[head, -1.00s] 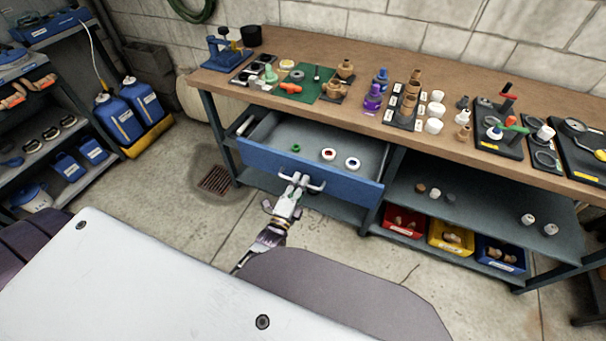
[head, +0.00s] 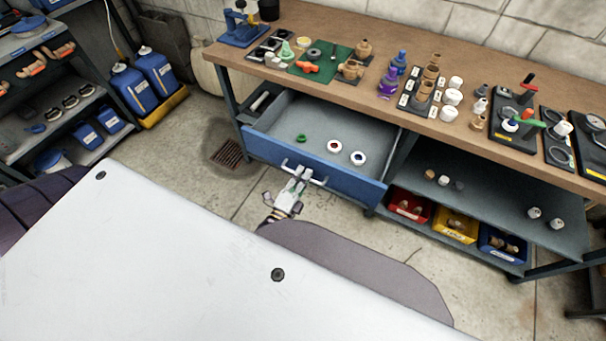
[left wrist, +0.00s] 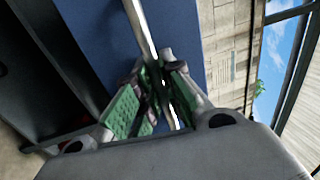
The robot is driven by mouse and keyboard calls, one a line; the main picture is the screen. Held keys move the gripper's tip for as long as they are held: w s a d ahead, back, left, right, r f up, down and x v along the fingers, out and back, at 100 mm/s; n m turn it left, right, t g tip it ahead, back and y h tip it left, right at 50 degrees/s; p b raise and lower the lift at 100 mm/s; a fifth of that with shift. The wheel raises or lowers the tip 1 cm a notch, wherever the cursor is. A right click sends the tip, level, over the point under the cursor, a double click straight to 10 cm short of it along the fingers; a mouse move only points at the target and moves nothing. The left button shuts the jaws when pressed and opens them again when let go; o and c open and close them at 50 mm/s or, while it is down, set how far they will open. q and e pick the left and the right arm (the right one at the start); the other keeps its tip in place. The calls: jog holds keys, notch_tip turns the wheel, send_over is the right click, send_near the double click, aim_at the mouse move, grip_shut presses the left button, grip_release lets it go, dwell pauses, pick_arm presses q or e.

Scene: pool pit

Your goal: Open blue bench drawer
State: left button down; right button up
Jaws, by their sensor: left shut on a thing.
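The blue bench drawer (head: 342,178) is pulled out from under the wooden workbench (head: 400,105), and its grey inside shows. A green ring (head: 301,138) and two white rings, one with a red centre (head: 334,146) and one with a blue centre (head: 358,158), lie in it. My left gripper (head: 299,180) is at the drawer's metal bar handle (head: 318,181). In the left wrist view its green-padded fingers (left wrist: 156,92) are shut on the bar handle (left wrist: 141,28), with the blue front (left wrist: 90,30) behind. My right gripper is not in view.
Fittings and tools crowd the bench top. Red (head: 409,205), yellow (head: 454,225) and blue (head: 502,244) bins stand below at right. A shelf rack (head: 60,110) and blue jugs (head: 140,85) stand at left. A floor drain (head: 227,153) lies left of the drawer.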

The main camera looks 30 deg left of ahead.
pick_arm(q)
jog(key=c, duration=1.5)
grip_release()
jog(key=shift+s+a+f, duration=0.1)
jog(key=shift+s+f, duration=0.3)
jog(key=shift+s, duration=1.55)
jog(key=shift+s+f, duration=0.35)
jog(key=shift+s, duration=1.65)
jog(key=shift+s+a+f, duration=0.1)
jog(key=shift+s+f, duration=0.3)
jog(key=shift+s, duration=1.55)
jog(key=shift+f, duration=0.1)
